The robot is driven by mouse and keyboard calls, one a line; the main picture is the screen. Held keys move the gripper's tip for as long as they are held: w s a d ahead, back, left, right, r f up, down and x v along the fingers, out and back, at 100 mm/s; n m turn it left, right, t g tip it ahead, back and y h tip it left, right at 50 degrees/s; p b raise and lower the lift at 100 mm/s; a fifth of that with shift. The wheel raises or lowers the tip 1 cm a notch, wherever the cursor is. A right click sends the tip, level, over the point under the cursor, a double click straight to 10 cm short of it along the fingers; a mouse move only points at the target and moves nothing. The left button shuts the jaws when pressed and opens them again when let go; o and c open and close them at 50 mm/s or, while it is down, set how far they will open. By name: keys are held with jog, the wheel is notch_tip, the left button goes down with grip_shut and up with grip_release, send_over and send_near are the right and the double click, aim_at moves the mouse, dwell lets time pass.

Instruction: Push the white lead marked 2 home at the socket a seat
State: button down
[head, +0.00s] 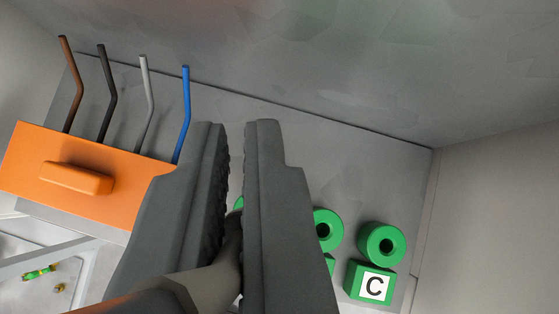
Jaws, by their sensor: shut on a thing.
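My gripper (238,150) fills the lower middle, its two dark fingers pointing up the picture. It is shut on a grey-brown lead (212,278), a thick tube entering from the lower left; no number shows on it, and I cannot tell whether it is the white one. A sliver of a green socket (239,203) shows between the fingers, mostly hidden; its letter is not visible. I cannot tell whether the lead touches it. To the right are a green ring socket (326,230), partly covered by the right finger, and the socket marked C (382,245).
An orange block (70,170) with a raised bar stands at the left. Brown, black, grey and blue bent rods (186,110) rise behind it. A grey wall (400,60) lies behind the panel, and a pale side wall (500,220) stands at the right.

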jog(key=shift+f, duration=2.85)
jog(key=shift+f, duration=1.35)
jog(key=c, duration=1.5)
grip_release()
jog(key=v, duration=1.7)
jog(key=shift+s+r, duration=0.1)
jog(key=shift+s, duration=0.05)
